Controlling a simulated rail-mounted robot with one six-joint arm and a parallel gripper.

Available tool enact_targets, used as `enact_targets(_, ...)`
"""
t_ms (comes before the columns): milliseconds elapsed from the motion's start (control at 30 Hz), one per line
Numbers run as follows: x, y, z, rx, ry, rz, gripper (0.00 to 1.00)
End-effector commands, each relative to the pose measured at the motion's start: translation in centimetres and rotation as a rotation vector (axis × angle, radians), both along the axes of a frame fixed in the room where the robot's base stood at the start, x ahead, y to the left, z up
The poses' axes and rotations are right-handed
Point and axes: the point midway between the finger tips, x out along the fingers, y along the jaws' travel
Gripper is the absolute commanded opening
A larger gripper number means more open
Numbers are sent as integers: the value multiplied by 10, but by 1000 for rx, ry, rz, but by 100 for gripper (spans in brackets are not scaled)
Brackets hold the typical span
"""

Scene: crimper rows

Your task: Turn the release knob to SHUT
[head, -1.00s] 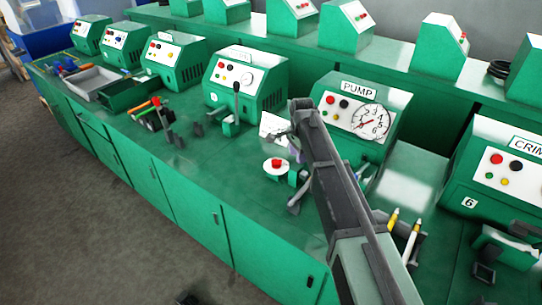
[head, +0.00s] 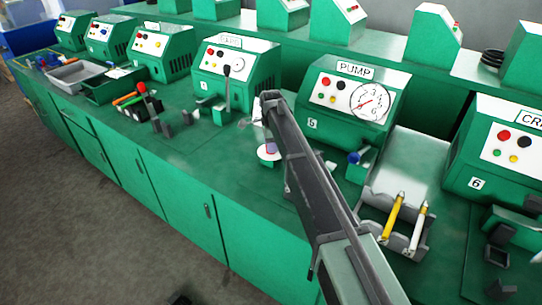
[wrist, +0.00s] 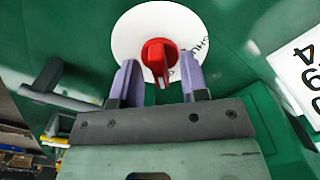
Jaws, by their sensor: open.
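In the wrist view, the red release knob (wrist: 159,56) sits at the middle of a round white dial plate (wrist: 130,35). The knob's raised bar points down in the picture, slightly right. Partial dark lettering, apparently part of SHUT, shows on the plate right of the knob. My gripper (wrist: 158,66) is open, with a purple finger on each side of the knob in the picture. I cannot tell whether the fingertips reach down around it; no contact shows.
The PUMP box (head: 350,95) with its gauge stands behind my arm. A holder (head: 398,222) with yellow and white sticks is to the right. A lever (head: 148,95) with a red tip stands to the left. A white plate with dark digits (wrist: 300,75) shows in the wrist view.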

Motion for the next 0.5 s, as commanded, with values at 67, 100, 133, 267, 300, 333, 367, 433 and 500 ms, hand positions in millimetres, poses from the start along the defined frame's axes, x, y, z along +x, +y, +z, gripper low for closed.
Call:
enact_targets(67,0,0,-6,0,0,0,40)
enact_targets(100,0,0,-5,0,0,0,40)
enact_targets(133,0,0,-4,0,0,0,40)
enact_targets(267,0,0,-3,0,0,0,40)
enact_targets(300,0,0,-3,0,0,0,34)
enact_targets(333,0,0,-3,0,0,0,30)
enact_targets(367,0,0,-3,0,0,0,25)
enact_targets(433,0,0,-3,0,0,0,14)
enact_targets(500,0,0,-3,0,0,0,4)
